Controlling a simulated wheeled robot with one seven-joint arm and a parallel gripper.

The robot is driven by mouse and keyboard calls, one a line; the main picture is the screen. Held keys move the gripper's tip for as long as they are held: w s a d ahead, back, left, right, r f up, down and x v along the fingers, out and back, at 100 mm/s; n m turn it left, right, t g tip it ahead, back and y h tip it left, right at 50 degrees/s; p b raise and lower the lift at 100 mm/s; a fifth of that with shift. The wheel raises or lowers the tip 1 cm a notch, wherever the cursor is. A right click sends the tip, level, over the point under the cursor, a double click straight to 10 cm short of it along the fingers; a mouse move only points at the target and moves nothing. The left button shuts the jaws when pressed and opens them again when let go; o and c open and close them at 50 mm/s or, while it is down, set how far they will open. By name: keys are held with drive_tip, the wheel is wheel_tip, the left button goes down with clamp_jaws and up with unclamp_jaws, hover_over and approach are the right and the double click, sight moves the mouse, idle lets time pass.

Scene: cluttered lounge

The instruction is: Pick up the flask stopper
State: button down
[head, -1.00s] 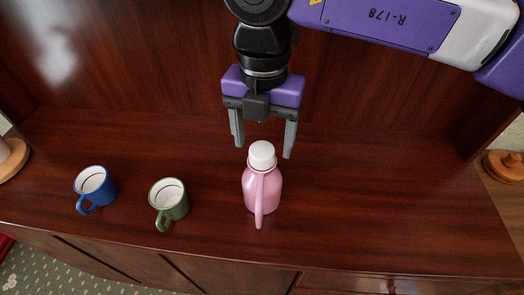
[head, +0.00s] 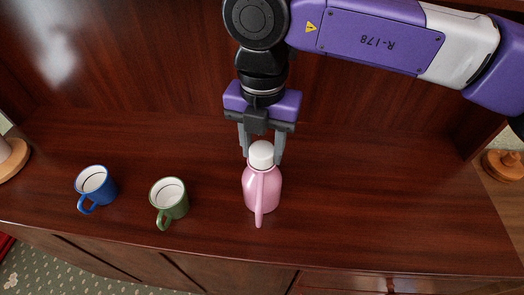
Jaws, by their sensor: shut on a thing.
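The flask stopper (head: 261,154) is the white cap on top of the pink flask (head: 262,190). The flask stands upright on the dark wooden cabinet top, its handle facing the camera. My gripper (head: 262,159) points down over the flask, with one grey finger on each side of the stopper. The fingers are shut on the stopper, which still sits on the flask's neck. The fingertips are partly hidden behind the stopper and flask.
A green mug (head: 169,202) stands left of the flask, and a blue mug (head: 95,188) stands farther left. The cabinet top (head: 380,210) is clear to the right. A wooden back panel (head: 140,60) rises behind my gripper.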

drive_tip(key=shift+r, duration=0.15)
wheel_tip(320, 180, up, 19)
drive_tip(key=b, duration=0.1)
wheel_tip(320, 180, up, 5)
drive_tip(key=p, duration=0.3)
hover_over(262, 147)
idle(0.6)
drive_tip(key=shift+d, duration=0.1)
idle(0.4)
